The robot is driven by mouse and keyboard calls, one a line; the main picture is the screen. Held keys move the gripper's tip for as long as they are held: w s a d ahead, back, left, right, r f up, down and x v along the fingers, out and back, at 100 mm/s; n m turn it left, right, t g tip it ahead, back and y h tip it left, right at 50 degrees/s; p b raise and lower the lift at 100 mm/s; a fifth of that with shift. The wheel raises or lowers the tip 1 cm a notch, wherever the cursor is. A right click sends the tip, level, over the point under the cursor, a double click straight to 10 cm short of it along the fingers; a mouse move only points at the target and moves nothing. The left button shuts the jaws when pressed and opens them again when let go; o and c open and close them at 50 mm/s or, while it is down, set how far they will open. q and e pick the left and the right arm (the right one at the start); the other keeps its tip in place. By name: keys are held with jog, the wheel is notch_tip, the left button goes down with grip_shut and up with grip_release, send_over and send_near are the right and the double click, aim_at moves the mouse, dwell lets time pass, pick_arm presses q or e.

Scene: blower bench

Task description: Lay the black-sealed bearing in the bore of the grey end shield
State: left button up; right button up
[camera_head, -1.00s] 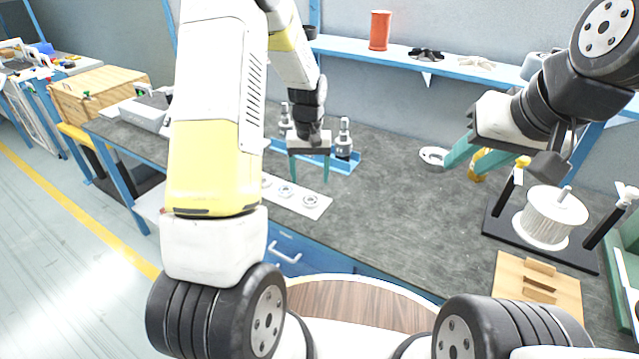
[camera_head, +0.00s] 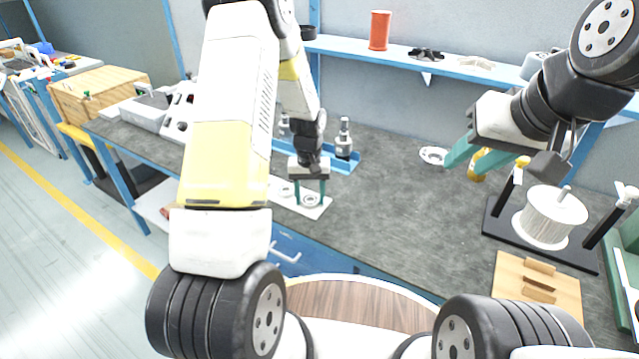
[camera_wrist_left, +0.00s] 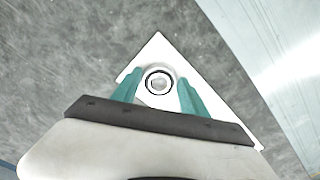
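My left gripper (camera_head: 310,201) points down at the right end of a white plate, fingers open on either side of a bearing (camera_head: 311,199). In the left wrist view this bearing (camera_wrist_left: 159,82) shows a black ring around a light centre. It sits between the two teal fingers (camera_wrist_left: 158,90), with visible gaps. A pale ring-shaped part (camera_head: 433,155), which looks like the end shield, lies on the bench beside my right gripper (camera_head: 463,160). My right gripper is open and empty above the bench.
The white plate (camera_head: 325,208) holds another bearing (camera_head: 287,189) to the left. A blue rack (camera_head: 343,167) with upright metal parts stands behind. A white spool (camera_head: 550,218) on a black stand and a wooden block (camera_head: 540,285) are at right. The middle bench is clear.

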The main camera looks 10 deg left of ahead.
pick_arm(q)
grip_shut()
